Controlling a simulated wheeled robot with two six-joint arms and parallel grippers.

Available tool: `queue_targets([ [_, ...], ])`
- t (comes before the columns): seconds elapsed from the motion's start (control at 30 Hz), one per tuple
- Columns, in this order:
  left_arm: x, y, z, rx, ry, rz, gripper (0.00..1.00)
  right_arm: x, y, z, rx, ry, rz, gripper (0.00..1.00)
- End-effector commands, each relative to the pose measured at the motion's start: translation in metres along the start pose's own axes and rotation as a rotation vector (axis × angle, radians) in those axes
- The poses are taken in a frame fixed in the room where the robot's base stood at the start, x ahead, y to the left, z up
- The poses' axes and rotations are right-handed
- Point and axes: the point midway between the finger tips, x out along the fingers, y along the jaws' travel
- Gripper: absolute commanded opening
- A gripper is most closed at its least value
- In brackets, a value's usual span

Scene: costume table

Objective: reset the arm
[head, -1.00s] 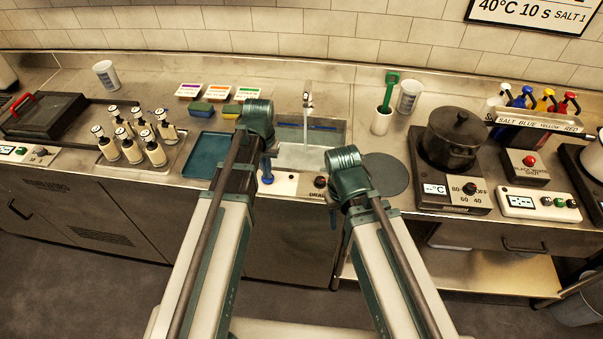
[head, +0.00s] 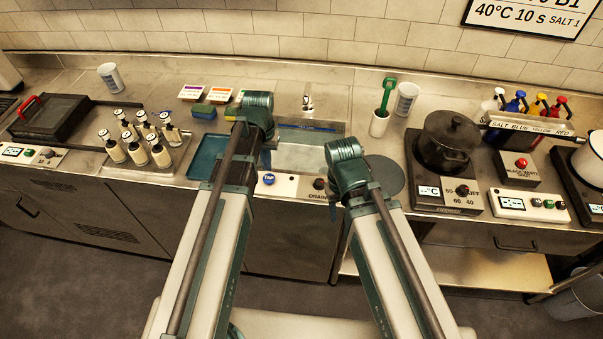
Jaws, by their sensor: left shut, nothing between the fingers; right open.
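My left arm (head: 213,235) reaches up from the bottom centre to a teal joint (head: 256,108) in front of the sink's left end. My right arm (head: 395,255) reaches up to a teal joint (head: 346,160) in front of the sink's right end. Both arms are bent and apart from each other. The fingers of both grippers are hidden behind the arm links, so I cannot make out either fingertip pair. I see no object carried by either arm.
Behind the arms are the sink (head: 300,156), faucet (head: 307,103) and blue tap control (head: 269,179). Several pump bottles (head: 137,152) and a blue tray (head: 204,160) stand left. A black pot (head: 447,142) and a cup with a green-handled tool (head: 379,126) stand right.

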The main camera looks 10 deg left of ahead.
Motion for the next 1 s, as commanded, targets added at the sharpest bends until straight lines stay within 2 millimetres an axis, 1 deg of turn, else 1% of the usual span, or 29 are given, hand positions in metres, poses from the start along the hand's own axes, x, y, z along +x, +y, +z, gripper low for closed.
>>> queue_targets([
  [0.13,-0.007,0.000,0.000,0.000,0.000,0.000,0.00,-0.007,0.001,0.000,0.000,0.000,0.000,0.50],
  [0.4,-0.040,0.000,0.000,0.000,0.000,0.000,0.00,-0.040,0.004,0.002,-0.002,0.000,0.000,0.50],
  [0.47,-0.042,0.000,0.000,0.000,0.000,0.000,0.00,-0.042,0.004,0.002,-0.003,0.000,0.000,0.50],
  [0.77,-0.029,0.000,0.000,0.000,0.000,0.000,0.00,-0.029,0.003,0.002,-0.002,0.000,0.000,0.50],
  [1.0,-0.004,0.000,0.000,0.000,0.000,0.000,0.00,-0.004,0.000,0.000,-0.001,0.000,0.000,0.50],
])
